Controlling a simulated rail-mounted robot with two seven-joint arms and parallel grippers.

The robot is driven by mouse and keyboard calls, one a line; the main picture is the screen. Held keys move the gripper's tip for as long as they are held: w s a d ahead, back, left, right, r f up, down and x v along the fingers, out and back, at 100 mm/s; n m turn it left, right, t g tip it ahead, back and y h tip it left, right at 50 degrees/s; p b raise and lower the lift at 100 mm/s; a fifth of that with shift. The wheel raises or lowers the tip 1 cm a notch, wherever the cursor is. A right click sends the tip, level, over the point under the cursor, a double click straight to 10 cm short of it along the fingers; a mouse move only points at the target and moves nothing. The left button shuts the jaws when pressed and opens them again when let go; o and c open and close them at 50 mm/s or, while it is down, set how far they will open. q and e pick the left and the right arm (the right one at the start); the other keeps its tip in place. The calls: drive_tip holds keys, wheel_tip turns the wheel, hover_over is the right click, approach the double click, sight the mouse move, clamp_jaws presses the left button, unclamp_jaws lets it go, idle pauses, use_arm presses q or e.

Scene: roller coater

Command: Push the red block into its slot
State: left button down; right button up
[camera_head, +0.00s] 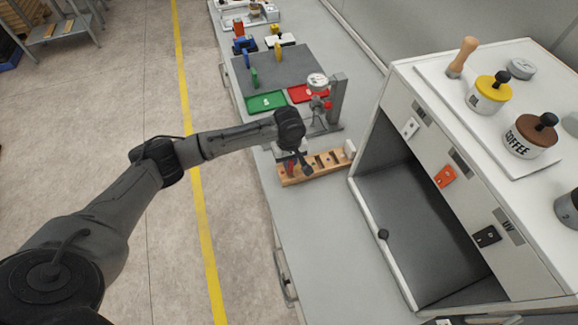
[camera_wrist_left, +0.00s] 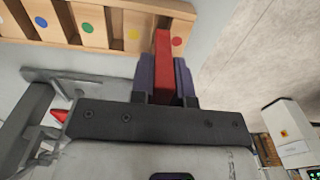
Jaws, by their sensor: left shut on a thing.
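The red block (camera_wrist_left: 163,65) is held between the two dark fingers of my left gripper (camera_wrist_left: 165,75) in the left wrist view. A small part of its red shows at the rack in the head view (camera_head: 290,169). The wooden rack (camera_wrist_left: 110,42) has a row of slots, with coloured dots along its front. In the head view the rack (camera_head: 318,176) lies on the bench under my left gripper (camera_head: 298,164). The block's far end overlaps the rack's end part; how deep it sits is hidden. My right gripper is out of view.
A press-like stand with a dial (camera_head: 337,100) stands just behind the rack. Green (camera_head: 266,102) and red (camera_head: 308,93) trays lie farther back. A white open cabinet (camera_head: 395,165) stands close on the right. The grey bench in front of the rack is clear.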

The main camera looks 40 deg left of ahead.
use_arm(q)
drive_tip(key=shift+s+a+f, duration=0.1)
drive_tip(key=shift+a+f, duration=0.05)
drive_tip(key=shift+f, duration=2.05)
drive_tip(key=c, duration=1.1)
unclamp_jaws()
drive_tip(key=r, duration=1.1)
drive_tip(key=shift+d+p, duration=0.2)
drive_tip(key=shift+p, duration=0.15)
drive_tip(key=shift+o, duration=0.5)
drive_tip(key=shift+r, duration=0.75)
